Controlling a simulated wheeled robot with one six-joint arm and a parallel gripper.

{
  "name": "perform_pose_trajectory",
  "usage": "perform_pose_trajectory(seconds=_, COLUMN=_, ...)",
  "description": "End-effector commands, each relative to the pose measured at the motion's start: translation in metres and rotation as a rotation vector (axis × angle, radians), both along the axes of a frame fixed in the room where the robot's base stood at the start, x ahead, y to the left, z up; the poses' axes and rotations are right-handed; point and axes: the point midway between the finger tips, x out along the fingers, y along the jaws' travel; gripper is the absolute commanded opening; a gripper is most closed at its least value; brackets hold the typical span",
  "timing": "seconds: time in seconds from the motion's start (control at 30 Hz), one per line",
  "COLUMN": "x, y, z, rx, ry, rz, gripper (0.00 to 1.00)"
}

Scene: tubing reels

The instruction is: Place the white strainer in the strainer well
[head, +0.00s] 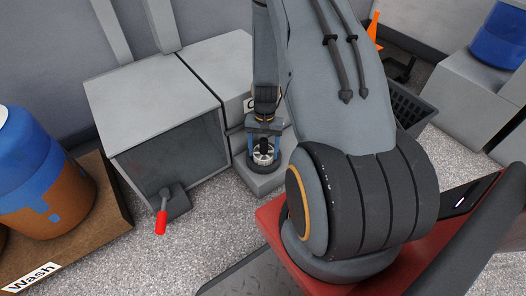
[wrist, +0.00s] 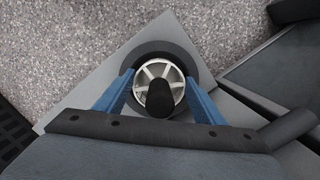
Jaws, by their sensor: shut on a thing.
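The white strainer (wrist: 151,73) is a round, spoked piece with a black knob (wrist: 160,98) at its middle. In the head view the strainer (head: 263,157) is small, just below my gripper (head: 264,132). My gripper's blue fingers (wrist: 159,79) stand on both sides of the strainer and are shut on it. The strainer well (wrist: 181,54) shows as a dark ring around the strainer, on a grey block. In the head view the well (head: 256,168) is directly under the strainer. I cannot tell whether the strainer is seated or slightly above it.
A grey open-fronted box (head: 150,105) stands left of the block, with a red-handled tool (head: 162,218) before it. A blue and orange barrel (head: 38,175) is at far left. A dark crate (head: 408,108) is at right. Speckled floor lies open in front.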

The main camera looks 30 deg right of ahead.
Motion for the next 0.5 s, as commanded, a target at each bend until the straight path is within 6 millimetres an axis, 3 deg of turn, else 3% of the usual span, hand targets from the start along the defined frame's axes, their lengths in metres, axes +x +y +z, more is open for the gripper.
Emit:
perform_pose_trajectory(seconds=0.27, x=0.0, y=0.0, z=-0.0016, rx=0.0, ry=0.0, rz=0.0, gripper=0.38)
perform_pose_trajectory(seconds=0.3, x=0.0001, y=-0.0001, z=-0.0013, rx=-0.001, ry=-0.001, rz=0.0, gripper=0.68)
perform_pose_trajectory(seconds=0.4, x=0.0002, y=-0.0002, z=-0.0011, rx=-0.001, ry=-0.001, rz=0.0, gripper=0.82)
perform_pose_trajectory(seconds=0.5, x=0.0002, y=0.0, z=-0.0011, rx=-0.001, ry=-0.001, rz=0.0, gripper=0.82)
